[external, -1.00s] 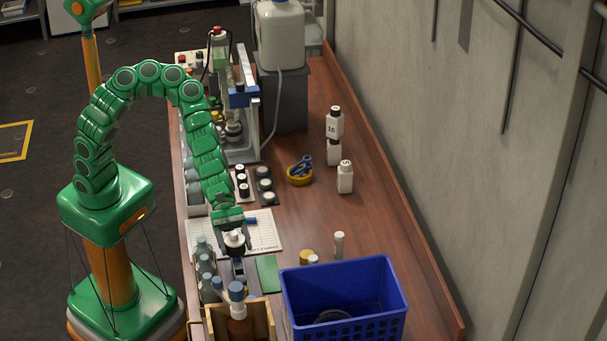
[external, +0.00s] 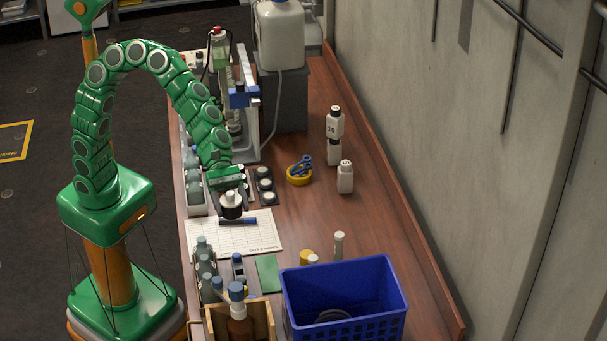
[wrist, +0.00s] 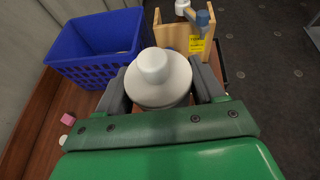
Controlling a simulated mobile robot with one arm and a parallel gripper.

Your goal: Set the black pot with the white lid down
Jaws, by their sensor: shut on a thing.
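The black pot with the white lid (external: 231,203) is held upright in my gripper (external: 229,190), just above the upper edge of the paper sheet in the external view. I cannot tell whether its base touches the table. In the wrist view the white lid (wrist: 160,72) fills the space between the two fingers of my gripper (wrist: 160,88). The lid hides most of the black body there.
A dark tray (external: 264,185) of white-lidded pots sits just behind. Grey bottles (external: 205,262), a wooden box (external: 265,320) and a blue basket (external: 345,275) stand in front. The table's right side has free room.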

